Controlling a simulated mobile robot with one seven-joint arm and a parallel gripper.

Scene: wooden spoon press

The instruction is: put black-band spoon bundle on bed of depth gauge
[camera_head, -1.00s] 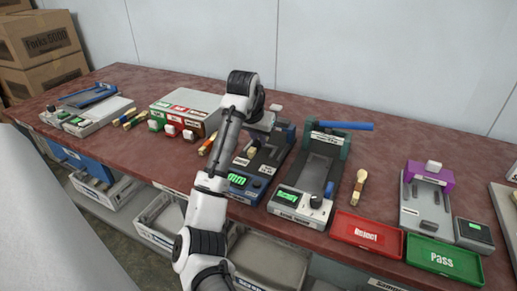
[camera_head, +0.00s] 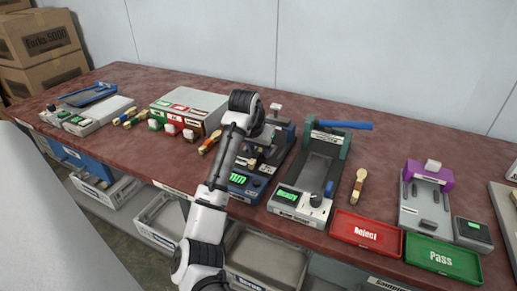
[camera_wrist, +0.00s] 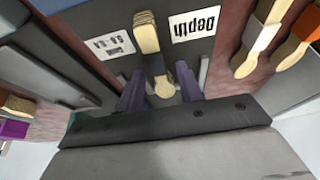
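The black-band spoon bundle (camera_wrist: 147,38) shows in the wrist view as stacked pale wood with a dark band at its middle and a rounded end between my fingers. It lies over the grey bed of the depth gauge (camera_wrist: 90,72), whose labels read upside down. My gripper (camera_wrist: 161,92) is open, with a gap on each side of the bundle. Whether the bundle rests fully on the bed is hard to tell. In the head view the depth gauge (camera_head: 257,184) has a blue front and green display; my arm's end hides much of it.
A white-band bundle (camera_wrist: 262,37) and an orange-band bundle (camera_wrist: 306,27) lie beside the gauge. A grey tester (camera_head: 300,204) stands close on its right. A brown-band bundle (camera_head: 358,185), red Reject tray (camera_head: 366,234) and green Pass tray (camera_head: 443,258) are farther right.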

